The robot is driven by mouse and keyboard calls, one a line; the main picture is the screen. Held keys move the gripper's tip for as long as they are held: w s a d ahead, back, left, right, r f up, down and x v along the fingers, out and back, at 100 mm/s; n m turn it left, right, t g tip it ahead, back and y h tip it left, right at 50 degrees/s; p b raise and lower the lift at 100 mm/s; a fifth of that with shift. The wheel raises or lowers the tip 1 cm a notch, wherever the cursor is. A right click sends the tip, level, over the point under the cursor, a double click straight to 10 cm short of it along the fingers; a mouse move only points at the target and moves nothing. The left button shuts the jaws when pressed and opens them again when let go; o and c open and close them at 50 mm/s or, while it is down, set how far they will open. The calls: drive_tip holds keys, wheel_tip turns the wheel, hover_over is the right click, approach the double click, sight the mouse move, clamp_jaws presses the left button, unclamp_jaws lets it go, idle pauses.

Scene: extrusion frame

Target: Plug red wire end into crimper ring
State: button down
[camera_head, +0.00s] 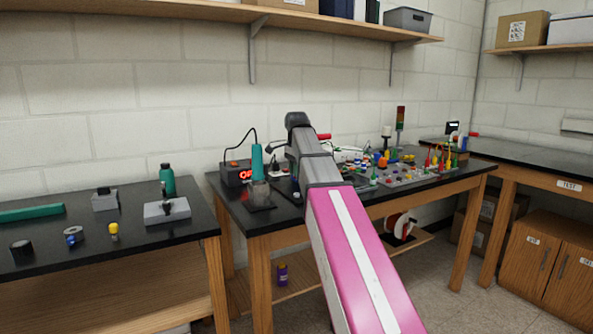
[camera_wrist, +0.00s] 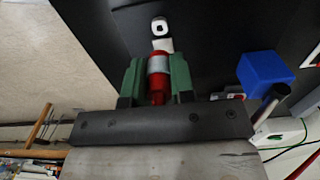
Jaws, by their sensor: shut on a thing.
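My gripper (camera_wrist: 158,78) shows in the wrist view, its two green fingers closed on a red cylindrical piece with a grey band, which looks like the red wire end (camera_wrist: 158,90). Straight ahead of it is a pale metallic piece with a round dark hole, probably the crimper ring (camera_wrist: 160,27). Its light neck meets or overlaps the red piece in the picture; I cannot tell whether they are joined. A dark surface lies behind. In the head view my arm hides the gripper, and the crimper ring cannot be made out.
A blue block (camera_wrist: 265,73) stands right of my gripper, with a dark tube near it. In the head view, a soldering station (camera_head: 237,174) stands left of my arm and a crowded component board (camera_head: 415,174) right. The left bench (camera_head: 85,247) holds several small items.

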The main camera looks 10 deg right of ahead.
drive_tip(key=shift+f, duration=2.65)
drive_tip(key=shift+f, duration=0.3)
drive_tip(key=c, duration=0.9)
unclamp_jaws()
drive_tip(key=shift+r, duration=0.1)
wheel_tip(320, 180, up, 7)
drive_tip(key=shift+f, duration=0.1)
drive_tip(key=shift+r, duration=0.25)
